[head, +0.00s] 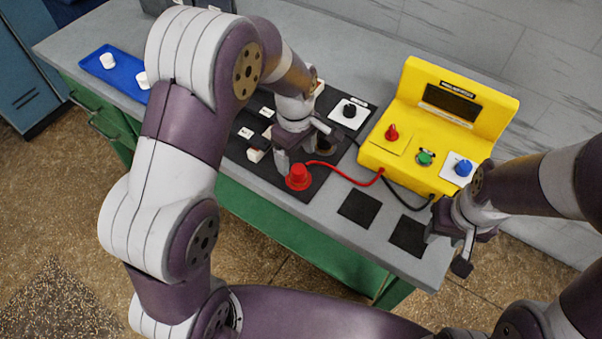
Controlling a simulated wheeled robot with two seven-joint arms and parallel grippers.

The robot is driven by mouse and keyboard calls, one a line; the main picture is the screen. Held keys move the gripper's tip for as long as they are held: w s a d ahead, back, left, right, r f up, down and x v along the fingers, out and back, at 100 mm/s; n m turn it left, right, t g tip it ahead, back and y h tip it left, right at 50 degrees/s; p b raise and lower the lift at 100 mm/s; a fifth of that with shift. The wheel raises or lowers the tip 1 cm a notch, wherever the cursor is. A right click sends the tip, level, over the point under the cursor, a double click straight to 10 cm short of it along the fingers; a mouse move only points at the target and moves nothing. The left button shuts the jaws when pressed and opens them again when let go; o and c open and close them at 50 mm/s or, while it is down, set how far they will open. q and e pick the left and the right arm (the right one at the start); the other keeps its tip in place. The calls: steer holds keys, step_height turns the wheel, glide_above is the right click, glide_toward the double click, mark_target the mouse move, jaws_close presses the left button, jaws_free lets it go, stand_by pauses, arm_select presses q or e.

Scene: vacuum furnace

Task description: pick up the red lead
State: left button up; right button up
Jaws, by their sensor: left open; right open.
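The red lead has a red plug end (298,178) on the front edge of the black mat (240,150). Its red cable (340,172) curves right to the front of the yellow instrument (430,125). My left gripper (304,153) is open, just behind the red plug end in the picture. One finger comes down close to the plug; I cannot tell whether they touch. A dark round part shows by the other finger, partly hidden. My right gripper (449,250) is open and empty, at the right front end of the bench.
The instrument carries red, green and blue knobs, and a black cable runs from its front. A black knob (349,110) on a white plate stands behind my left gripper. A blue tray (115,73) holds white pieces. Two black squares (359,208) lie bare on the grey bench.

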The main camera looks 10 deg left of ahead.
mark_target(298, 168)
arm_select(q)
steer(key=shift+s+d+f, duration=0.15)
steer(key=shift+d+f, duration=0.05)
steer(key=shift+f, duration=0.25)
steer(key=shift+s+d+f, duration=0.1)
steer(key=shift+d+f, duration=0.05)
steer(key=shift+f, duration=0.3)
steer(key=f, duration=0.4)
steer(key=shift+w+a+f+p, duration=0.1)
steer(key=shift+w+a+p, duration=0.05)
steer(key=shift+a+p, duration=0.15)
steer(key=shift+d+f, duration=0.15)
steer(key=shift+d, duration=0.1)
steer(key=shift+c, duration=0.5)
steer(key=c, duration=1.1)
steer(key=shift+r, duration=0.2)
steer(key=shift+c, duration=0.2)
steer(key=shift+r, duration=0.35)
step_height(298, 168, up, 3)
steer(key=shift+f, duration=0.15)
steer(key=s+d+r+b, duration=0.1)
steer(key=s+d+r, duration=0.3)
steer(key=d+r, duration=0.3)
steer(key=d, duration=0.3)
steer(key=shift+d+r, duration=0.2)
steer(key=shift+d, duration=0.2)
